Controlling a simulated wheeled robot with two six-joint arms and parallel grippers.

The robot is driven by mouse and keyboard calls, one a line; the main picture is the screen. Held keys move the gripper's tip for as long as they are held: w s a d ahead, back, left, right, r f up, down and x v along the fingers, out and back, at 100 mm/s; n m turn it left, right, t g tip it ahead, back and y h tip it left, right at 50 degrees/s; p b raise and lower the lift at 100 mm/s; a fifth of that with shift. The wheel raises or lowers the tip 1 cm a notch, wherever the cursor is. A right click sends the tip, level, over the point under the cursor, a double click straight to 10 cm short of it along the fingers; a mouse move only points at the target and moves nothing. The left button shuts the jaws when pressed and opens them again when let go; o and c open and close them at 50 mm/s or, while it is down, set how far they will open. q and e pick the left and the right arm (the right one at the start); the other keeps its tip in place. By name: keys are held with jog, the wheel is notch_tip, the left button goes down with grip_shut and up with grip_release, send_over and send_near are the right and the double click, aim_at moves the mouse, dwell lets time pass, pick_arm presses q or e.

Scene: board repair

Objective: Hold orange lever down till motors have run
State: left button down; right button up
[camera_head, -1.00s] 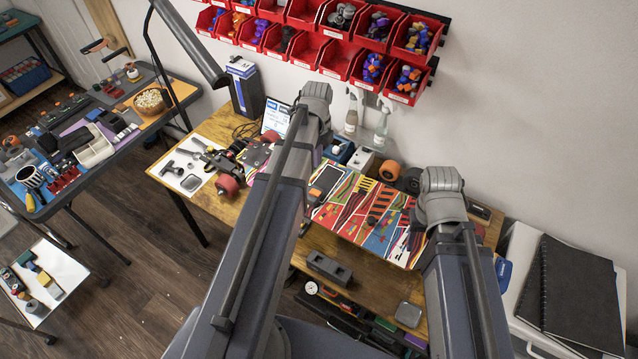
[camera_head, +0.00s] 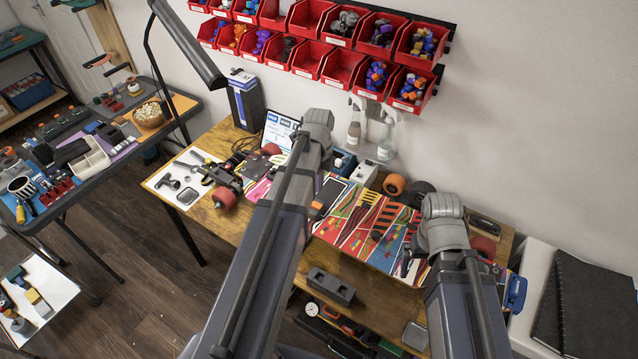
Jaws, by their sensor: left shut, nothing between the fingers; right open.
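The colourful printed board (camera_head: 350,243) lies on the wooden workbench (camera_head: 228,228), partly covered by both my arms. A red wheel (camera_head: 224,197) shows at its left end and an orange wheel (camera_head: 394,184) behind its right part. I cannot make out an orange lever for sure; it may be hidden behind my arms. My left arm reaches over the left part of the board and my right arm over its right end. Neither gripper's fingers show clearly; they are hidden behind the arms. I see no sign of motors turning.
A white mat with tools (camera_head: 187,182) lies at the bench's left. A laptop (camera_head: 280,131) and a black-and-white box (camera_head: 244,100) stand behind. Red bins (camera_head: 342,70) hang on the wall. A black block (camera_head: 330,286) sits below the board. A black notebook (camera_head: 590,305) lies far right.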

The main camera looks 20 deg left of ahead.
aim_at(319, 206)
pick_arm(q)
notch_tip(319, 206, down, 8)
jog(key=b, duration=0.6)
jog(key=shift+r, duration=0.2)
jog(key=shift+b, duration=0.35)
